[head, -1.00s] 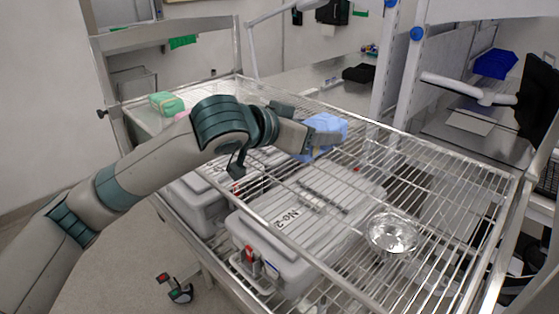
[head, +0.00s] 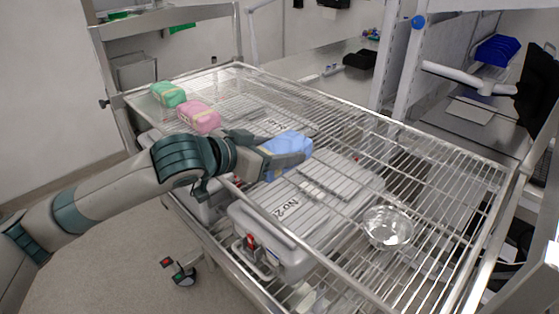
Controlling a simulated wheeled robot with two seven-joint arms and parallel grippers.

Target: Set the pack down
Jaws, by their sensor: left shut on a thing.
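A blue wrapped pack (head: 289,150) is between the fingers of my left gripper (head: 284,158) in the head view. The gripper is shut on it. The pack is over the wire shelf of the cart (head: 430,165), near the middle of its front-left side. I cannot tell whether the pack touches the wires. The gripper and its fingers hide part of the pack. My right gripper is not in view.
A green pack (head: 168,94) and a pink pack (head: 199,117) lie on the shelf's far left part. A round metal bowl (head: 388,228) stands at the right. Grey lidded cases, one marked No-2 (head: 290,220), show below the wires. Wire shelf around the bowl is clear.

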